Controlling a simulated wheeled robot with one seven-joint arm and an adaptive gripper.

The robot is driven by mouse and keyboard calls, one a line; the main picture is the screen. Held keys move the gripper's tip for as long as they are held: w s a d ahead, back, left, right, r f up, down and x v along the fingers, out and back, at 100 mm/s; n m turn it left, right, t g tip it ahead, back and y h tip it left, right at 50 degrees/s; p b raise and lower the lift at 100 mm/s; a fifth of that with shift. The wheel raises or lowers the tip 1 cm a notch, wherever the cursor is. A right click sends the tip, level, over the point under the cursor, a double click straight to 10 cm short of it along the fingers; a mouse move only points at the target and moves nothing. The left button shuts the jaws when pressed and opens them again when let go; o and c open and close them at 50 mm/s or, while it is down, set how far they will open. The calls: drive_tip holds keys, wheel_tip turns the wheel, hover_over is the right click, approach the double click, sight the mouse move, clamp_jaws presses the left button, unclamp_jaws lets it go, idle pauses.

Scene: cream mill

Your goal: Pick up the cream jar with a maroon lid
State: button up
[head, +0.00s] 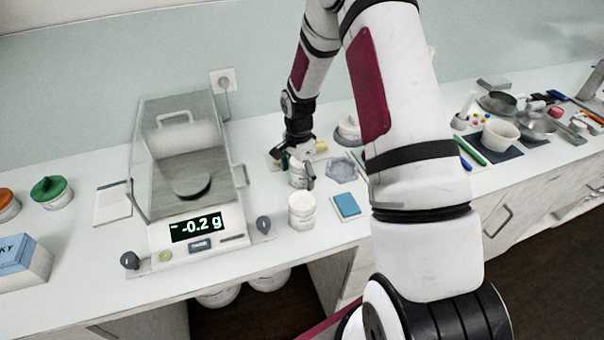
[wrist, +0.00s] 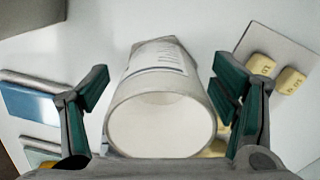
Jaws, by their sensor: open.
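My gripper (head: 300,170) is open over the bench, right of the scale. In the wrist view my gripper (wrist: 162,88) has its two dark green-padded fingers spread on either side of a white jar (wrist: 160,70). The jar has printed text on its side and a pale round end facing the camera; gaps show between it and both fingers. In the head view this jar (head: 298,181) is partly hidden by the gripper. A second white jar (head: 302,210) stands just in front of it. I see no maroon lid on either jar.
A glass-sided scale (head: 190,232) reading -0.2 g stands left of the gripper. A blue pad (head: 347,205) and a grey dish (head: 342,170) lie to the right. Green-lidded (head: 50,190) and orange-lidded (head: 7,203) jars stand far left. Bowls and pans crowd the right end.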

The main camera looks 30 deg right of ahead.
drive_tip(key=c, duration=1.2)
drive_tip(key=shift+r, duration=0.1)
drive_tip(key=shift+c, duration=0.2)
